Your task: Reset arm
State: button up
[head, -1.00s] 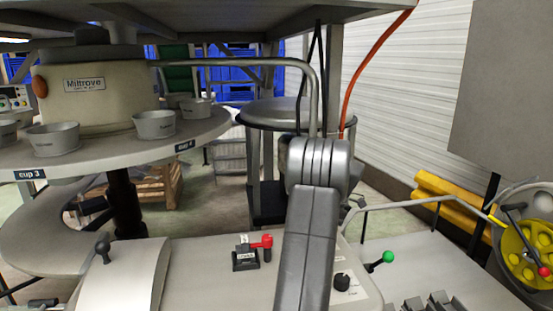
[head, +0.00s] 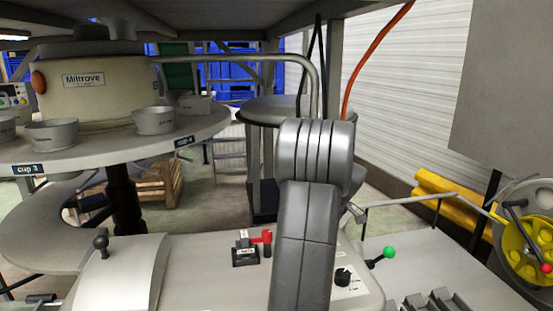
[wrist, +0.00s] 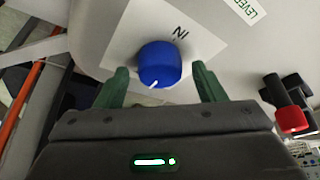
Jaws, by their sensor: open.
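My gripper (wrist: 160,70) shows in the wrist view with its two green fingers apart, open and empty. A blue round knob (wrist: 160,64) with a white pointer mark stands between and just beyond the fingertips, on a white plate (wrist: 112,48) lettered "IN". I cannot tell whether the fingers touch it. In the head view my grey arm rises in front of the control panel (head: 205,280), and my gripper is hidden there.
A red-handled lever (head: 266,237) stands left of my arm; a red-tipped one (wrist: 291,120) shows in the wrist view. A black knob (head: 342,275) and green-tipped lever (head: 389,252) are at right. Cups (head: 153,121) stand on a round shelf (head: 95,158) at left.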

jog(key=m+h, duration=0.1)
jog(key=m, duration=0.1)
jog(key=m+t+p, duration=0.1)
jog(key=m, duration=0.2)
jog(key=shift+s+a+m+h, duration=0.1)
jog(key=shift+a+m+h, duration=0.05)
jog(key=shift+m+h, duration=0.2)
jog(key=shift+a+m+h, duration=0.1)
jog(key=shift+m+h, duration=0.45)
jog(key=shift+m, duration=0.8)
jog(key=shift+m+h, duration=0.5)
jog(key=shift+m, duration=0.8)
jog(key=shift+t, duration=0.3)
